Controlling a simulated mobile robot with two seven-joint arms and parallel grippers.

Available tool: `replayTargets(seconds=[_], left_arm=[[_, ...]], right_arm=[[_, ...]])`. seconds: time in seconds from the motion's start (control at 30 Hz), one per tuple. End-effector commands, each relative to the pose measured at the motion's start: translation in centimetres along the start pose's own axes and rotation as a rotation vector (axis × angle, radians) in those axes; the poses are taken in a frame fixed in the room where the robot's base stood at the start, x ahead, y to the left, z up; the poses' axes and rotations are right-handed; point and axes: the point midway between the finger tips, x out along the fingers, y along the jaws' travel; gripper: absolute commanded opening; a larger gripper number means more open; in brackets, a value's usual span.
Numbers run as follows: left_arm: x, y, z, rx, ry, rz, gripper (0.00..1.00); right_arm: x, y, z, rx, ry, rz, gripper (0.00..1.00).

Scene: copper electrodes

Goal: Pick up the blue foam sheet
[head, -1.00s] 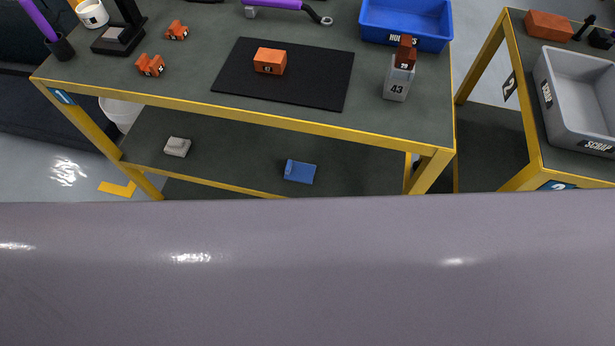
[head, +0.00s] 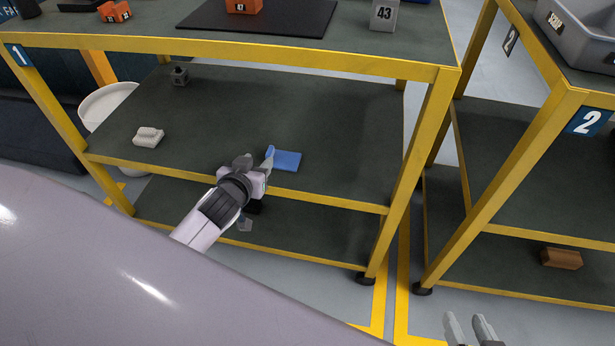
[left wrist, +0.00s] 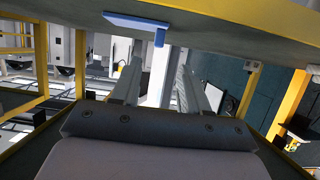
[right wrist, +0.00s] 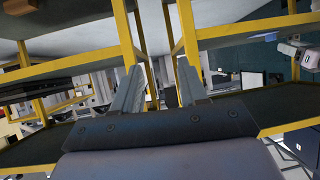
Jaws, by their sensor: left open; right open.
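The blue foam sheet (head: 286,160) lies flat on the middle shelf of the yellow-framed table, near its front edge. A small upright blue tab stands at its left end. In the left wrist view the sheet (left wrist: 135,22) shows beyond the fingers, with its tab hanging down in the picture. My left gripper (head: 264,172) is at the shelf's front edge, just left of and nearer than the sheet; it is open and empty between its fingers (left wrist: 165,78). My right gripper (head: 469,325) is open and empty at the bottom of the head view, away from the sheet.
A pale block (head: 148,137) and a small grey piece (head: 180,76) are on the same shelf. The yellow front rail (head: 330,200) borders it; the tabletop is above. A second table (head: 590,122) stands right, with a brown block (head: 562,258) below.

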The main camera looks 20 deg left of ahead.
Motion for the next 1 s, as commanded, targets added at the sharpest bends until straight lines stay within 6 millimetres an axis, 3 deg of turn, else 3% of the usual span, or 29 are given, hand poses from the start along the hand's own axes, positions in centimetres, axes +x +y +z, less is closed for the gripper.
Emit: replayTargets(seconds=[0.37, 0.7, 1.0], left_arm=[[2.9, -0.4, 0.1, -0.006, 0.009, -0.011, 0.45], [7.0, -0.3, 0.5, -0.008, 0.009, -0.009, 0.45], [7.6, -0.3, 0.3, -0.008, 0.007, -0.009, 0.45]], right_arm=[[0.5, -0.6, 0.0, -0.008, 0.024, -0.015, 0.43], [1.6, -1.7, -0.1, 0.052, 0.054, -0.07, 0.43], [1.7, -2.0, -0.3, 0.066, 0.057, -0.082, 0.43]])
